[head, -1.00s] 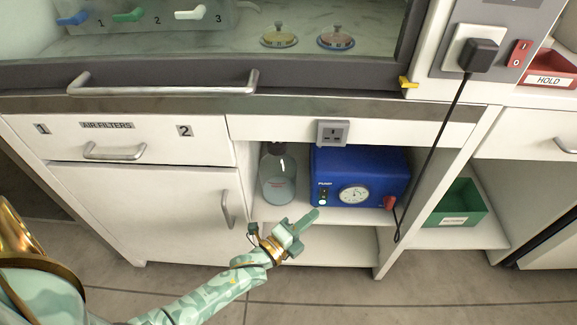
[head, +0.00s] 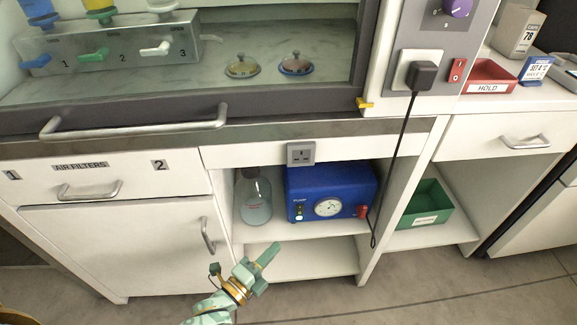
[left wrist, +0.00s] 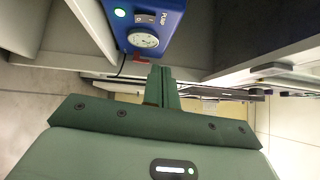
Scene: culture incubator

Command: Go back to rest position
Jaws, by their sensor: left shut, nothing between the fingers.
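My left gripper (head: 266,262) is shut and empty. In the head view it is at the bottom centre, in front of the open shelf under the cabinet, below the blue pump (head: 328,190). Its closed fingers also show in the left wrist view (left wrist: 162,85), with the pump (left wrist: 150,20) above them at the top of the picture. The fingers look apart from the pump and the shelf. The pump's small switch light is green. My right gripper is in neither view.
A glass bottle (head: 254,198) stands left of the pump. A black cord (head: 393,160) hangs from a plug (head: 421,76) in front of the shelf's right side. A green bin (head: 425,204) sits further right. Drawer handles (head: 90,190) stick out. Floor shows in front.

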